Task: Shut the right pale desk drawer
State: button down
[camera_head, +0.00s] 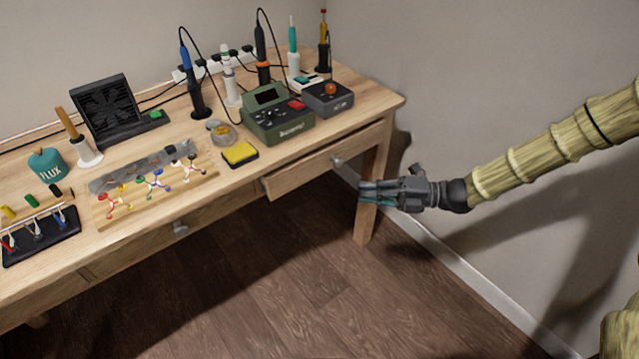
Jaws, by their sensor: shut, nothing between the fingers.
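The right pale desk drawer (315,165) stands a little out from the front of the wooden desk, with its left end edge showing. Its round grey knob (337,161) is near the middle of its front. My gripper (366,191) is at the desk's right front leg, to the right of and below the knob. Its fingers are shut with nothing between them, and they point left. They look apart from the drawer front, though the depth gap is hard to tell.
The left drawer, with a knob (180,228), looks flush. The desk top (205,220) holds a green soldering station (277,118), a yellow sponge (240,153), clip holders and tools. The desk leg (372,205) stands behind my fingers. The wall (480,80) is close on the right; the floor in front is clear.

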jog(key=b, duration=0.2)
send_near(298, 172)
jog(key=a, duration=0.4)
jog(key=shift+w+a+f+m, duration=0.25)
jog(key=shift+m, duration=0.05)
dwell(0.4)
